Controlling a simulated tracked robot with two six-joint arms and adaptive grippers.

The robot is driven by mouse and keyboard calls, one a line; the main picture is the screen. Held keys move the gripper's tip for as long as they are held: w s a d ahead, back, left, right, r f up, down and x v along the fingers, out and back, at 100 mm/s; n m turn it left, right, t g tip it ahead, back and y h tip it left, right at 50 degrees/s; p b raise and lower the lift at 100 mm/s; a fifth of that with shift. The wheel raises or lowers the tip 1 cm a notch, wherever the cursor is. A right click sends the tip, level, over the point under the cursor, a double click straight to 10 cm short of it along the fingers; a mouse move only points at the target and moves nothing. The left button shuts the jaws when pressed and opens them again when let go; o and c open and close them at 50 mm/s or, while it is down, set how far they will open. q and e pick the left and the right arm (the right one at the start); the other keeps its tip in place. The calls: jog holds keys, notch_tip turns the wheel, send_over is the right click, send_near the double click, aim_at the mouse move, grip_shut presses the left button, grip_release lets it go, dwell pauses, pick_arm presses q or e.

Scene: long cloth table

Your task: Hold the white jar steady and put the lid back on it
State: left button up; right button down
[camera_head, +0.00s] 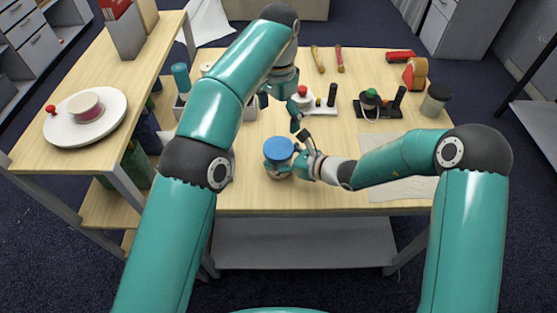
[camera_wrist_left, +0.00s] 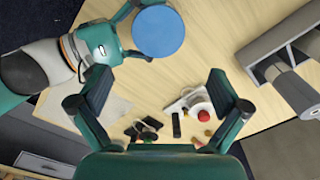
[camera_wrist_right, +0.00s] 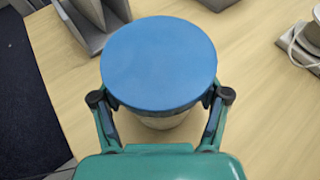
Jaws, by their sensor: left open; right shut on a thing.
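The jar (camera_wrist_right: 165,121) is white and stands upright on the table. A round blue lid (camera_wrist_right: 160,62) covers its top and looks level; the lid also shows in the head view (camera_head: 279,150) and the left wrist view (camera_wrist_left: 158,31). My right gripper (camera_wrist_right: 163,108) is shut on the jar's sides just below the lid; it is at the jar in the head view (camera_head: 283,167). My left gripper (camera_wrist_left: 160,95) is open and empty, above the table and farther back than the jar in the head view (camera_head: 280,110). The thread between lid and jar is hidden.
A white holder with a red knob (camera_head: 302,94), a dark holder with a green knob (camera_head: 371,96) and a grey jar (camera_head: 436,100) stand behind. A pale cloth (camera_head: 400,189) lies at right. Grey bins (camera_head: 181,109) stand left. Bare table lies around the jar's front.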

pick_arm(q)
jog(key=shift+r, duration=0.8)
pick_arm(e)
jog(key=shift+f, duration=0.1)
jog(key=shift+w, duration=0.1)
grip_release()
jog(key=v, duration=1.2)
pick_arm(q)
jog(key=shift+f, duration=0.1)
